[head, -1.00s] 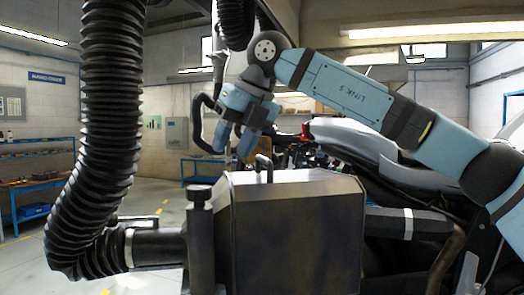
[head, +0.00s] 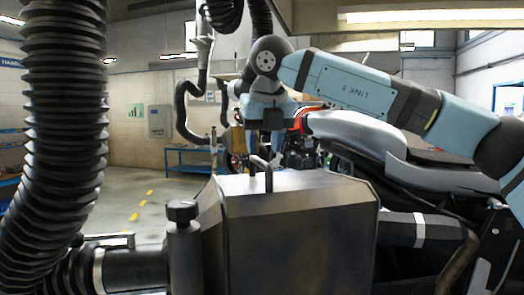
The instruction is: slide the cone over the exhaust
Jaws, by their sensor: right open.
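The cone appears to be the dark metal box-like hood (head: 300,235) in the front middle, with a bent handle (head: 268,178) on top. My right gripper (head: 264,150) is open and points down just above and behind the handle; I cannot tell whether it touches it. The exhaust (head: 400,229), a dark pipe with a pale band, shows at the hood's right side. Its left end is hidden by the hood, so I cannot tell whether it is inside or behind it. My left gripper is not in view.
A thick black ribbed hose (head: 62,110) hangs at the left and joins the hood's side through a dark pipe (head: 135,268). A black knob (head: 183,211) stands at the hood's left edge. The motorcycle (head: 350,130) is behind. A blue table (head: 190,160) stands far back.

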